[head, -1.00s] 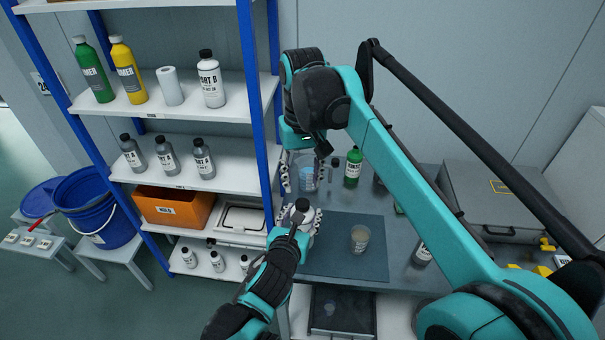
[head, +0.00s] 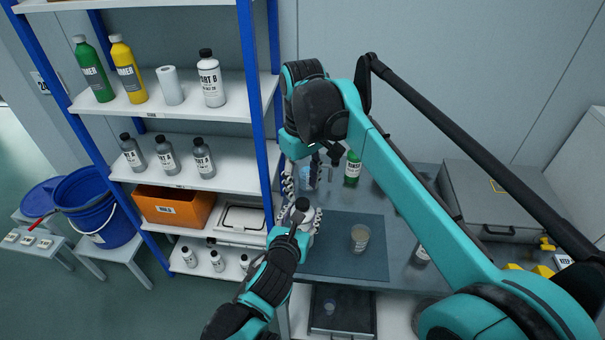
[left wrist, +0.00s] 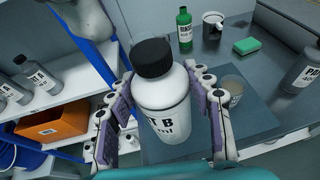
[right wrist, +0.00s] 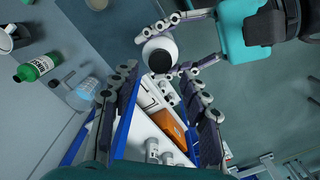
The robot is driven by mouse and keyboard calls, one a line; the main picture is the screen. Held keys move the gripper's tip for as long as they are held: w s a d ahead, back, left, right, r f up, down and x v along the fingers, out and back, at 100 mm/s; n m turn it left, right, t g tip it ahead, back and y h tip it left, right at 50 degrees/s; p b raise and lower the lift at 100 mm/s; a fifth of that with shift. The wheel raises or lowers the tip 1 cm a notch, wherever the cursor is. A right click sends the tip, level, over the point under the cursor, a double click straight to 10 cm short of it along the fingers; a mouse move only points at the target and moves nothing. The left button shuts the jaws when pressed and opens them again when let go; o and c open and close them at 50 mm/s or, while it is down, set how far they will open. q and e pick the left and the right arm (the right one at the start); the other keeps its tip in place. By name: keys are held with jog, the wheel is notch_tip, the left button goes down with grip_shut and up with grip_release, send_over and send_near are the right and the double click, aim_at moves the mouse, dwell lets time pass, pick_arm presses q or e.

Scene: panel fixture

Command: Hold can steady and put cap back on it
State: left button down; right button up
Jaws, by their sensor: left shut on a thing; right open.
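The can is a white bottle labelled PART B (left wrist: 163,105), upright between the fingers of my left gripper (left wrist: 163,112), which is shut on its body. It also shows in the head view (head: 304,217) above the bench's left edge and in the right wrist view (right wrist: 152,45). The black cap (left wrist: 152,57) sits on top of the bottle; how tightly cannot be told. My right gripper (right wrist: 162,77) is open, with nothing between its fingers. In the head view the right gripper (head: 303,178) hangs near the bottle, just beyond it, fingers apart.
A dark mat (head: 340,262) with a cup (head: 360,238) lies right of the bottle. A green bottle (head: 352,168) and a clear beaker (right wrist: 88,90) stand behind. A blue-posted shelf (head: 262,130) rises close on the left.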

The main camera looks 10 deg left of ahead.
aim_at(302, 202)
jog(key=shift+f, duration=2.35)
grip_shut()
jog(key=shift+o, duration=0.7)
grip_release()
